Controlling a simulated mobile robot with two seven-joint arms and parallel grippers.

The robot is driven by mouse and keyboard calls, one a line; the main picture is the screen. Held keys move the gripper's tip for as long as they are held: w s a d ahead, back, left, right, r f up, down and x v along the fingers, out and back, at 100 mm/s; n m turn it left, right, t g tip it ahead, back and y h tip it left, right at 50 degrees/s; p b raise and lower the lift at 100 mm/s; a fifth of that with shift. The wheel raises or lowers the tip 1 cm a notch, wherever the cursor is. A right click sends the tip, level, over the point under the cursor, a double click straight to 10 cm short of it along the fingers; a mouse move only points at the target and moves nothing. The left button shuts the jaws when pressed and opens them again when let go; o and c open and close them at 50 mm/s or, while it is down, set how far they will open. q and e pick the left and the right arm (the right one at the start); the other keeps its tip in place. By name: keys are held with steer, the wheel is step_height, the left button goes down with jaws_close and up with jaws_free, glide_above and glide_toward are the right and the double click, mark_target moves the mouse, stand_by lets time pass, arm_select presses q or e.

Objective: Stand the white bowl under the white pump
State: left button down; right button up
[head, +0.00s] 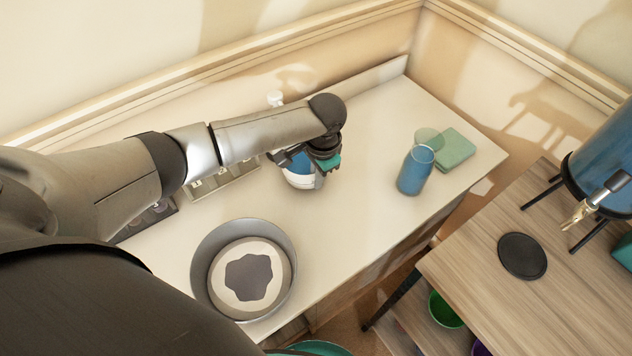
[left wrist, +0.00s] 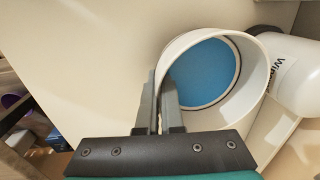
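The white bowl (head: 303,183) has a blue inside and is at the left gripper in the middle of the head view. The left wrist view shows its round opening and white rim (left wrist: 252,90). My left gripper (head: 290,157) has its fingers (left wrist: 163,88) close together at the bowl's near wall, one inside and one outside, shut on the rim. The white pump (head: 275,98) shows only its top behind my left arm. A white bottle with dark lettering (left wrist: 300,75), seemingly the pump, is just right of the bowl in the left wrist view. My right gripper is out of view.
A grey pan (head: 203,255) holding a round plate (head: 225,290) is at the counter's front left. A blue cup (head: 415,172), a greenish glass (head: 428,137) and a green block (head: 456,148) stand at right. The counter between is clear. A side table (head: 470,275) is apart.

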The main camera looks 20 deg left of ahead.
arm_select(q)
steer(key=shift+w+a+f, duration=0.15)
steer(key=shift+a+f, duration=0.05)
steer(key=shift+f, duration=0.55)
steer(key=shift+r, duration=0.1)
steer(key=c, duration=1.5)
jaws_free()
steer(key=shift+f, duration=0.2)
steer(key=o, duration=0.4)
steer(key=r+p, duration=0.1)
steer(key=r, duration=0.3)
steer(key=r+p, duration=0.1)
steer(key=r, duration=0.3)
steer(key=d+r+p, duration=0.1)
steer(key=r, duration=0.3)
steer(key=shift+s+d+r, duration=0.1)
steer(key=shift+s+r, duration=0.1)
steer(key=shift+s, duration=0.15)
